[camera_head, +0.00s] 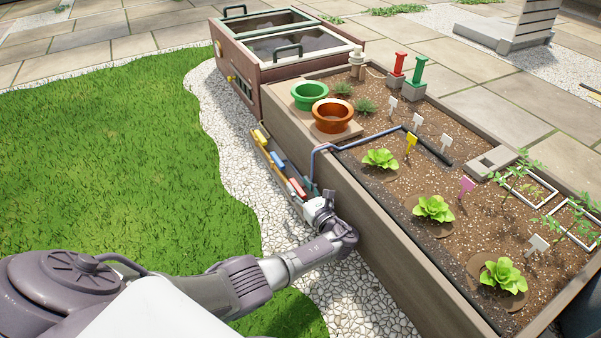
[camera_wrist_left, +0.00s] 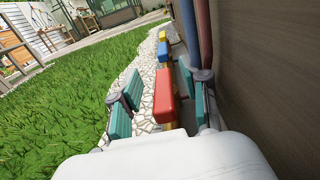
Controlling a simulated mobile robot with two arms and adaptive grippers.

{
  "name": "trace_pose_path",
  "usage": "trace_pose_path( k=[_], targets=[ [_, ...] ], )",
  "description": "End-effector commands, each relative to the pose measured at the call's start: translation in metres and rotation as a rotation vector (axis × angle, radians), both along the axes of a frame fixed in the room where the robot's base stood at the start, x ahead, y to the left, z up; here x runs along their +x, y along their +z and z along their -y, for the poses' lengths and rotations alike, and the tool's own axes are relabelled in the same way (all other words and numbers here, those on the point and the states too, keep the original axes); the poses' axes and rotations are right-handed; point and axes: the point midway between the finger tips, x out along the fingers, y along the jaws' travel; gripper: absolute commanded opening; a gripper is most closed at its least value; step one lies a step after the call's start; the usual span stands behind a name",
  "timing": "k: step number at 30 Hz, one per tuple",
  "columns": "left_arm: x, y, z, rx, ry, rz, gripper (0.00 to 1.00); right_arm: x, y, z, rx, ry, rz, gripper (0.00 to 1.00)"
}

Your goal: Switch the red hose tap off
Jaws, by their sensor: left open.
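The red hose tap shows as a red block-shaped handle (camera_head: 298,188) on the narrow rail along the planter's outer side. In the left wrist view the red handle (camera_wrist_left: 165,98) lies lengthwise along the rail, nearly in line with it. My left gripper (camera_head: 312,190) is at the near end of this row in the head view. In the left wrist view my left gripper (camera_wrist_left: 163,97) is open, with one teal finger on each side of the red handle. Both fingers look apart from it. The tap's lower body is mostly hidden. My right gripper is not in view.
A blue handle (camera_head: 278,158) and a yellow handle (camera_head: 261,136) sit farther along the rail. The planter's wooden wall (camera_wrist_left: 265,80) stands close on the right, with a red hose and a blue hose (camera_wrist_left: 205,30) beside it. Gravel and grass (camera_wrist_left: 60,100) are open on the left.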

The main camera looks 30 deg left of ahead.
Motion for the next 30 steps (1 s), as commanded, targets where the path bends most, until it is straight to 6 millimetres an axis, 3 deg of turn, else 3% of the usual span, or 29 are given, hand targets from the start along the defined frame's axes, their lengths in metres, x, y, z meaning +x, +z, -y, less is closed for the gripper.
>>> trace_pose_path(
  k=[15, 30],
  targets=[
    [-0.001, 0.075, 0.0, -0.002, 0.001, 0.001, 0.46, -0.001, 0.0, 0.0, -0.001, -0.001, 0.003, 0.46],
    [-0.001, 0.084, 0.0, 0.0, 0.001, -0.001, 0.46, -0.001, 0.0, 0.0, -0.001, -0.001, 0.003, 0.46]
  ],
)
